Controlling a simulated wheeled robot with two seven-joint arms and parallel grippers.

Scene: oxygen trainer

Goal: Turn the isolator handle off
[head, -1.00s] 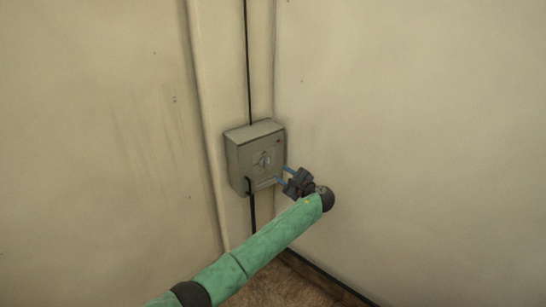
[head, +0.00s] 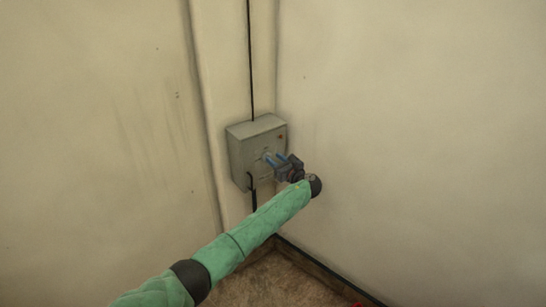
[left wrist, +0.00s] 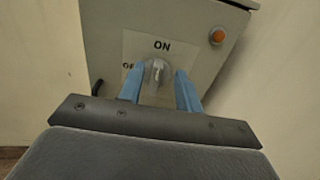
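The grey isolator box (head: 243,150) is fixed to the wall near the corner. In the left wrist view the box (left wrist: 205,25) has a pale plate marked ON at the top and a partly hidden OF… label at the left. The grey isolator handle (left wrist: 156,72) sits at the middle of the plate, with its grip roughly upright, towards ON. My left gripper (left wrist: 160,88) is open, its blue fingers on either side of the handle, with gaps showing. In the head view the left gripper (head: 272,160) is in front of the box and hides the handle. My right gripper is not in view.
An orange-red lamp (left wrist: 217,36) is at the box's upper right. A black cable (head: 250,60) runs down to the box top, and another cable (head: 252,190) leaves below. Bare walls stand on both sides, with free room in front.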

